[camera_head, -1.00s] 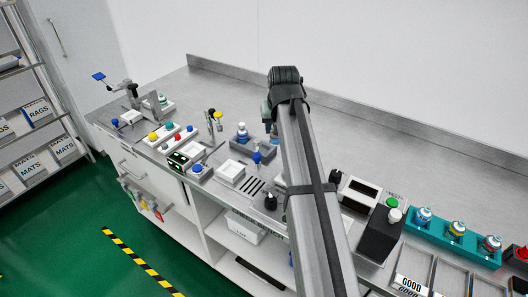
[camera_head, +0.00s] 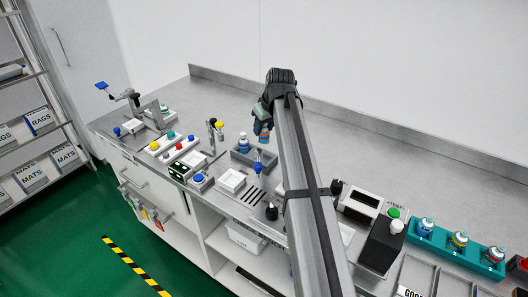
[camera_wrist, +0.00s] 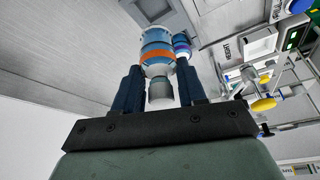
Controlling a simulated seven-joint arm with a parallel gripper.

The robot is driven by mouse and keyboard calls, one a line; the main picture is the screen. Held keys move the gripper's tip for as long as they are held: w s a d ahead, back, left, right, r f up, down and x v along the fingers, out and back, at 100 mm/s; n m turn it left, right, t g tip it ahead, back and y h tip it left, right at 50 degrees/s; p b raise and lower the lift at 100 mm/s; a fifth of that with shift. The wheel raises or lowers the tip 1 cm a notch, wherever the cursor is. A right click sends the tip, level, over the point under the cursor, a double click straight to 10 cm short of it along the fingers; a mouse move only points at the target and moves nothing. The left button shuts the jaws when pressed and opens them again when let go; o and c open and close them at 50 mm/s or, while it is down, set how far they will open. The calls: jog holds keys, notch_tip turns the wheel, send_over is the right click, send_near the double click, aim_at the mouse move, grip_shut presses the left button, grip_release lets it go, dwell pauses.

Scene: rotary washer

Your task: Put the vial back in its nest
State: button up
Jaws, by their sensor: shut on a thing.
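My gripper (camera_head: 264,121) is at the end of the long grey arm, above the bench near the back middle. In the wrist view my gripper (camera_wrist: 160,84) is shut on a vial (camera_wrist: 156,50) with a blue and white body, an orange band and a grey end. The held vial (camera_head: 264,134) also shows just left of the arm in the head view. It appears just above or behind a grey holder (camera_head: 240,155), but any contact is unclear. Another blue-and-white vial (camera_head: 243,145) stands in that holder. It shows beside the held vial in the wrist view (camera_wrist: 182,44).
A teal rack (camera_head: 455,252) with several vials is at the right. The bench behind is clear.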

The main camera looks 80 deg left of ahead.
jog(key=shift+f, duration=4.15)
jog(key=shift+f, duration=0.1)
jog(key=o, duration=1.1)
jog(key=shift+o, duration=0.2)
jog(key=v, duration=1.2)
